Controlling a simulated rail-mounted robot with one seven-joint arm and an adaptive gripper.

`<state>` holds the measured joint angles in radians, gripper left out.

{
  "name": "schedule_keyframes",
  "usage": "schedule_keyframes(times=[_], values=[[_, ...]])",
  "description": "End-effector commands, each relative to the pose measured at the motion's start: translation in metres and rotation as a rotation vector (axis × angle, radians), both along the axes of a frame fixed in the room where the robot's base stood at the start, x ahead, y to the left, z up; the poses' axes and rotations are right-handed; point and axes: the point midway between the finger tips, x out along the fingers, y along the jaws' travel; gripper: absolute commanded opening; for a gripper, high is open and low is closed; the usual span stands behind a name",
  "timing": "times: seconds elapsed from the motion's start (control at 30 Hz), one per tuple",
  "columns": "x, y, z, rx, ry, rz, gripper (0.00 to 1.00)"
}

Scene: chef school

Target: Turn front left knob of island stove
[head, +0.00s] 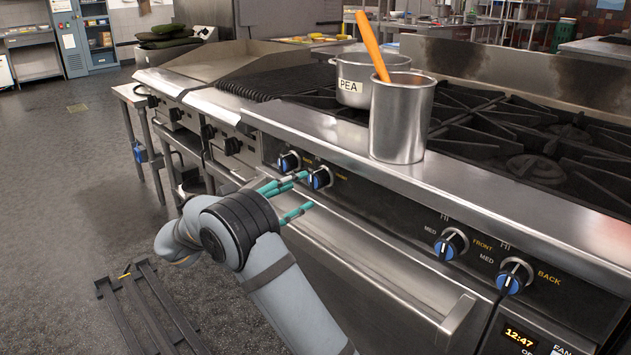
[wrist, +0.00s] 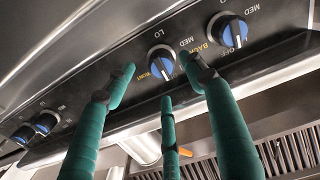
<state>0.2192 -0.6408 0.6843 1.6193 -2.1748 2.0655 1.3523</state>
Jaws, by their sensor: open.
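The island stove's front panel (head: 380,215) carries a left pair of black knobs with blue grips. In the head view these are a left knob (head: 288,162) and a right knob (head: 320,177). My gripper (head: 292,190) has teal fingers and is open just in front of the right knob of this pair. The wrist view is upside down. There the open gripper (wrist: 162,82) has its three fingertips spread around that knob (wrist: 161,61), whose label seems to read FRONT. The other knob (wrist: 228,30) lies close beside one finger. I cannot tell whether any fingertip touches.
Another knob pair (head: 451,243) sits farther right on the panel. A steel pot (head: 402,125) with an orange-handled utensil stands at the stove's front edge, before a pot labelled PEA (head: 352,88). An oven handle (head: 455,320) juts out below. Open floor lies left.

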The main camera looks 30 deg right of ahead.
Motion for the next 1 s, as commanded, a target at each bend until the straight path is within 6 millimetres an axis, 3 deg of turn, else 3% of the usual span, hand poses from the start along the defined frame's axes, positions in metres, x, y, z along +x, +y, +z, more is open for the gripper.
schedule_keyframes(times=[0.2,0.4,0.77,1.0], values=[[0.010,-0.040,-0.002,0.001,0.000,-0.003,0.55],[0.017,-0.060,-0.001,0.001,0.001,0.000,0.55],[0.018,-0.065,0.000,0.000,0.003,0.001,0.55],[0.018,-0.065,0.000,0.000,0.003,0.001,0.40]])
